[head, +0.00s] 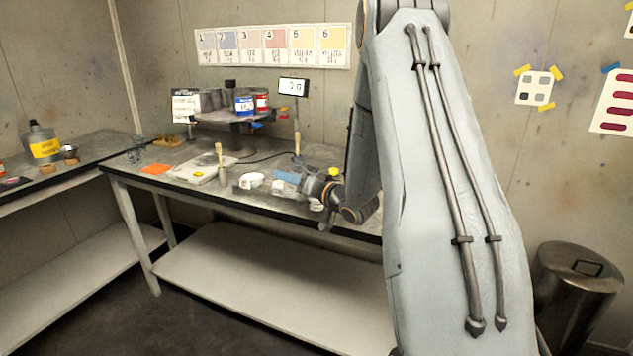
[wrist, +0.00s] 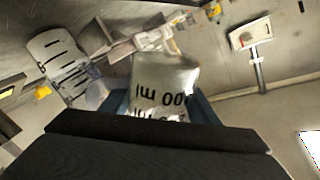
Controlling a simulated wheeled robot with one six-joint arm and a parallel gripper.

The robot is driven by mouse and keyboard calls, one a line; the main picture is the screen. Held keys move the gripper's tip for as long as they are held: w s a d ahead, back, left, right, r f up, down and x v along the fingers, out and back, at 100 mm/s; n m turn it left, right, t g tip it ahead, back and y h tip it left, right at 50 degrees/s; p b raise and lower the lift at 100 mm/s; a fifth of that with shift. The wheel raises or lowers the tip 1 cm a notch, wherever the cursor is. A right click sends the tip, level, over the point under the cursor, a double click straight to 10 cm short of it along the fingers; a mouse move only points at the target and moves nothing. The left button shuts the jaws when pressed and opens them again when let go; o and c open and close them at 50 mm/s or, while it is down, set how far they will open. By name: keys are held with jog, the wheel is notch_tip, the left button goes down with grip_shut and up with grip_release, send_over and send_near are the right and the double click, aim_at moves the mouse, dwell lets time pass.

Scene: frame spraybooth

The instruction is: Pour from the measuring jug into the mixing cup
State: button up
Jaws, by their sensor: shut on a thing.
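My gripper (wrist: 160,105) is shut on the measuring jug (wrist: 165,80), a pale, whitish vessel. Its printed ml marking is upside down in the wrist view. The blue fingers show on both sides of it. In the head view my gripper (head: 287,178) is low over the front of the bench, with a small white vessel (head: 252,181) at its left end, seemingly the jug. A translucent round shape (wrist: 97,94) lies left of the jug in the wrist view. It may be the mixing cup, but I cannot tell. The jug's contents are hidden.
On the bench (head: 131,182) are a pale flat plate (head: 198,171), an upright wooden-handled tool (head: 219,153) and an orange patch (head: 156,169). A raised stand with paint tins (head: 244,106) is behind, beside a display (head: 293,86). A metal bin (head: 575,300) stands at the right.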

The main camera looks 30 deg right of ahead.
jog(key=shift+m+p, duration=0.3)
jog(key=shift+p, duration=0.15)
jog(key=shift+w+d+m+p, duration=0.15)
jog(key=shift+d+m+p, duration=0.1)
jog(key=shift+m+p, duration=0.2)
jog(key=shift+a+r+m+g+p, duration=0.15)
jog(key=shift+m+g+p, duration=0.15)
jog(key=shift+m+p, duration=0.4)
jog(key=shift+p, duration=0.35)
jog(key=shift+r+m+y+p, duration=0.2)
jog(key=shift+m+p, duration=0.5)
jog(key=shift+p, duration=0.3)
jog(key=shift+r+m+y+p, duration=0.1)
jog(key=shift+r+m+p, duration=0.05)
jog(key=shift+m+p, duration=0.65)
dwell(2.4)
dwell(0.7)
jog(key=shift+f+n, duration=0.3)
jog(key=shift+n, duration=0.45)
